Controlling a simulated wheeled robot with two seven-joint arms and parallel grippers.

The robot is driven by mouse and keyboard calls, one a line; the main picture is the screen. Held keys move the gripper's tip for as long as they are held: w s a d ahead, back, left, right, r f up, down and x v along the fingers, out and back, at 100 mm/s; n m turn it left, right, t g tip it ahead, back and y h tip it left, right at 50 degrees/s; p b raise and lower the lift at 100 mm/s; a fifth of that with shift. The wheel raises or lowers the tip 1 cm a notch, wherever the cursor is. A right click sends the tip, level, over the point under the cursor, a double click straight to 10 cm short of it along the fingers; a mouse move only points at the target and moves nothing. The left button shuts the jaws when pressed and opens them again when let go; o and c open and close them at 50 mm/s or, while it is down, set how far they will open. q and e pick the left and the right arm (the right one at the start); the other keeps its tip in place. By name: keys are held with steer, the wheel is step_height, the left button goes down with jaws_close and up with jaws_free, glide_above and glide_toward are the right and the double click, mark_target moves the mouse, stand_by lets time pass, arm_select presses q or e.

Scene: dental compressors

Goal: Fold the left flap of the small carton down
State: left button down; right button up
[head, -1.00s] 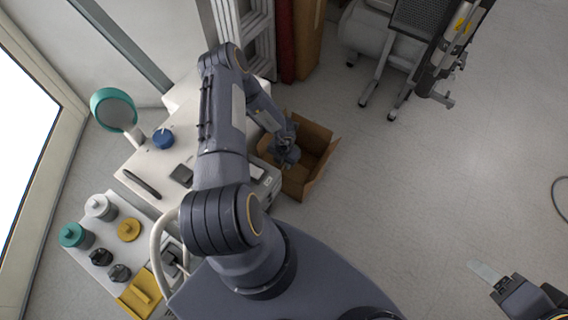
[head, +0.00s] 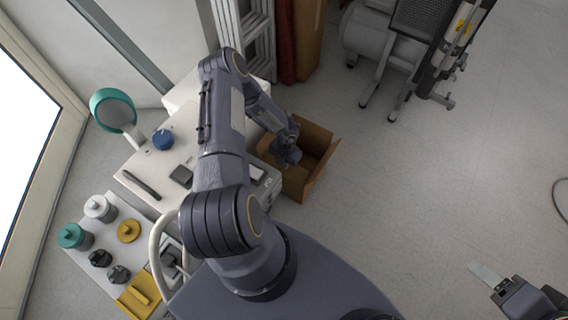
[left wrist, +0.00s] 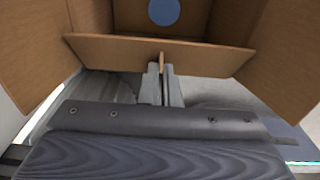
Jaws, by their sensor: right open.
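The small carton (head: 312,165) is an open brown box on the floor. Its raised flaps also show in the left wrist view (left wrist: 160,52). My left gripper (head: 287,153) is over the carton's left side in the head view, partly hidden by its own wrist. In the left wrist view my left gripper (left wrist: 162,68) has its fingers close together, tips overlapping the middle of the nearest flap. I cannot tell whether they touch it. A round blue patch (left wrist: 163,11) shows inside the carton. My right gripper (head: 485,272) is at the lower right, open and far from the carton.
A tray (head: 118,225) of lidded jars is at the lower left. A wheeled grey machine (head: 385,50) stands at the back.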

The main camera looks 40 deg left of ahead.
arm_select(q)
steer(key=shift+w+f+g+b, duration=0.35)
steer(key=shift+g+b, duration=0.15)
steer(key=shift+b, duration=0.05)
steer(key=g+b, duration=0.1)
steer(key=b, duration=0.1)
steer(key=w+f+g+b, duration=0.1)
steer(key=g+b, duration=0.1)
steer(key=b, duration=0.1)
steer(key=shift+w+a+f+h, duration=0.1)
steer(key=shift+w+h, duration=0.1)
steer(key=shift+h, duration=0.1)
steer(key=shift+w+g+b, duration=0.2)
steer(key=shift+g+b, duration=0.7)
steer(key=shift+b, duration=0.3)
steer(key=c, duration=1.6)
jaws_free()
steer(key=shift+c, duration=0.2)
steer(key=p+v, duration=0.2)
steer(key=v, duration=0.5)
steer(key=shift+w+r, duration=0.2)
steer(key=shift+r, duration=0.15)
steer(key=shift+a, duration=0.15)
